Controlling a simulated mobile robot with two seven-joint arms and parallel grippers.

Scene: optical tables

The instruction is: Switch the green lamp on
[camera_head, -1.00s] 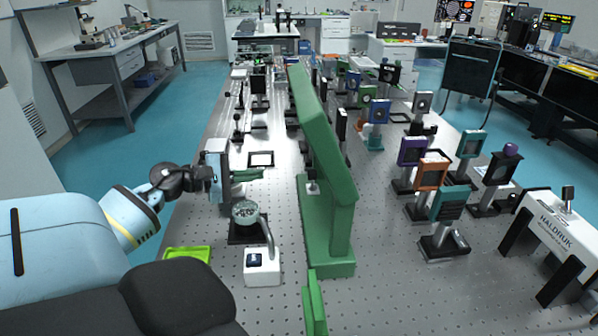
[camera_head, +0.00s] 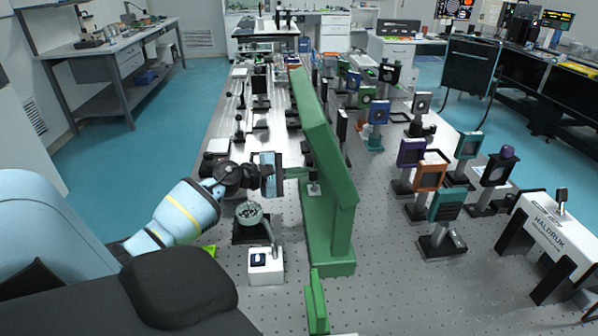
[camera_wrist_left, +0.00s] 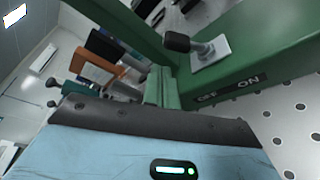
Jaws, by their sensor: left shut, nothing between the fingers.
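The green lamp (camera_head: 325,150) is a long, tall green housing in the middle of the table. Its toggle switch (camera_head: 314,187) sits low on the side facing my left arm. In the left wrist view the toggle's black-tipped lever (camera_wrist_left: 178,42) rises from a pale plate above OFF and ON lettering and leans toward the OFF side. My left gripper (camera_head: 297,172) is shut and empty, its green fingers reaching right, close to the lamp side near the switch. The fingers also show in the left wrist view (camera_wrist_left: 161,87), apart from the lever. No lamp glow shows. My right gripper is out of view.
A white box with a dark button and curved arm (camera_head: 266,266) and a round dish on a stand (camera_head: 249,213) stand just below my left gripper. Several optical mounts (camera_head: 428,175) fill the table's right side. Bare perforated tabletop (camera_head: 385,270) lies right of the lamp.

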